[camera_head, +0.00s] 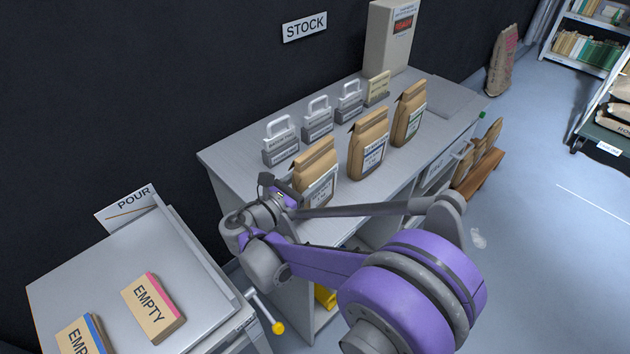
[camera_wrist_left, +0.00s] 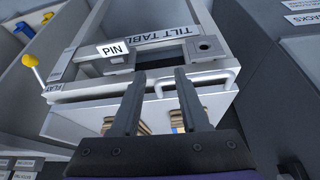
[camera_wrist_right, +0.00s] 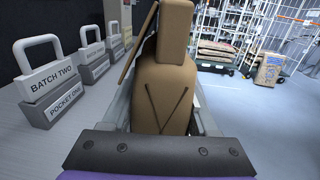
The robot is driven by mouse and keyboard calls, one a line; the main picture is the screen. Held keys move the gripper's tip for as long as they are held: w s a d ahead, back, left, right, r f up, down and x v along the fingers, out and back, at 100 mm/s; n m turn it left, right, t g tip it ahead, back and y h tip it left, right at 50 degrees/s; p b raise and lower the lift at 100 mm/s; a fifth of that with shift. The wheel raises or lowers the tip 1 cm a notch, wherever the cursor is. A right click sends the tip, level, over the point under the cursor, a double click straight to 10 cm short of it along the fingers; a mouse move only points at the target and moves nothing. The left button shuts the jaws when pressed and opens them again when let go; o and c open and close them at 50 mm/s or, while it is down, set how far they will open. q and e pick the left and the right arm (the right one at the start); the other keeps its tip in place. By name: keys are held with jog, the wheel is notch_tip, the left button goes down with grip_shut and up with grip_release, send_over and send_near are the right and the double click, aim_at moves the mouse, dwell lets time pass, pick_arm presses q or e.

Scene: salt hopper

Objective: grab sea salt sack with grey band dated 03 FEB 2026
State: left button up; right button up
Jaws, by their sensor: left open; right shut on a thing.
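Three brown paper sacks stand upright in a row on the grey stock table (camera_head: 232,156). The nearest sack (camera_head: 318,163) has a label with a greyish band; its date is too small to read. The middle sack (camera_head: 369,138) has a dark blue band and the far sack (camera_head: 411,108) a green one. My right gripper (camera_head: 290,186) is shut on the nearest sack, which also fills the middle of the right wrist view (camera_wrist_right: 165,90). My left gripper (camera_wrist_left: 158,95) is open and empty, by the tilt table (camera_wrist_left: 165,45); it does not show in the head view.
Several grey handled blocks (camera_head: 281,140) stand behind the sacks, one reading "BATCH TWO" in the right wrist view (camera_wrist_right: 45,80). A tall box (camera_head: 391,38) stands at the table's far end. Two "EMPTY" packs (camera_head: 153,309) lie on the left surface.

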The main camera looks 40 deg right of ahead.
grip_shut()
jog(key=shift+r, duration=0.1)
